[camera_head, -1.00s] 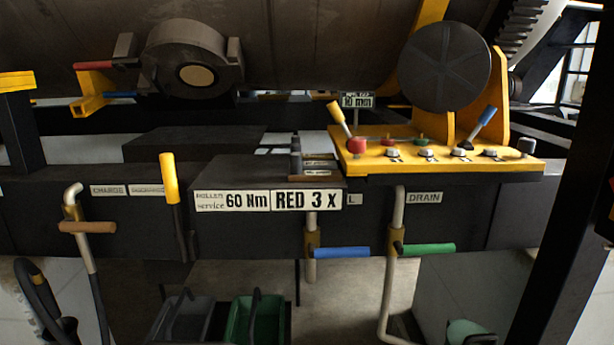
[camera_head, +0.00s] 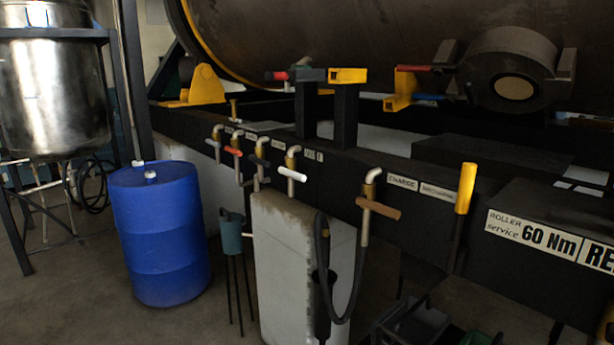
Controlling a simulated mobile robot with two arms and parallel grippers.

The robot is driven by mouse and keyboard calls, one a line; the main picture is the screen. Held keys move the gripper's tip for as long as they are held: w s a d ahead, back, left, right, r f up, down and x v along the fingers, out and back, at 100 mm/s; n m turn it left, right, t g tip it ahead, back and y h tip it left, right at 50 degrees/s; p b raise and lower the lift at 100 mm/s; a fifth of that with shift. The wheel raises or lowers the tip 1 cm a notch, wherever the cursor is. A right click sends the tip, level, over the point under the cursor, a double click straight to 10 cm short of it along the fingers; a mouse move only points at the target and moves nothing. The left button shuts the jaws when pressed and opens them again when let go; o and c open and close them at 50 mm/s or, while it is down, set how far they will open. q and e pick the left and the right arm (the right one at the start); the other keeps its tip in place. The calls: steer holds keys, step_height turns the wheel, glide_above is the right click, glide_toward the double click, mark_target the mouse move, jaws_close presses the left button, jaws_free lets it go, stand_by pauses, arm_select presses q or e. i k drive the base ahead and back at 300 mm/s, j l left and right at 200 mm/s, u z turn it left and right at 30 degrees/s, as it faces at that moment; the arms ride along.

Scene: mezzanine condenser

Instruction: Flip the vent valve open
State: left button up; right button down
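Several pipe valves with coloured handles stand along the dark bench. The nearest has a tan handle (camera_head: 378,208) set crosswise, beside a label reading CHARGE (camera_head: 403,183). Small labels near these are too small to read, so I cannot tell which one is the vent valve. Neither of my grippers is in view.
A blue drum (camera_head: 160,235) stands on the floor at left, near a steel tank (camera_head: 52,95). A pale block (camera_head: 290,260) and a hanging black hose (camera_head: 350,290) are below the valves. A yellow-gripped lever (camera_head: 466,188) rises at right. Open floor lies at lower left.

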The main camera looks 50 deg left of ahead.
mark_target(284, 170)
steer(key=u, duration=1.65)
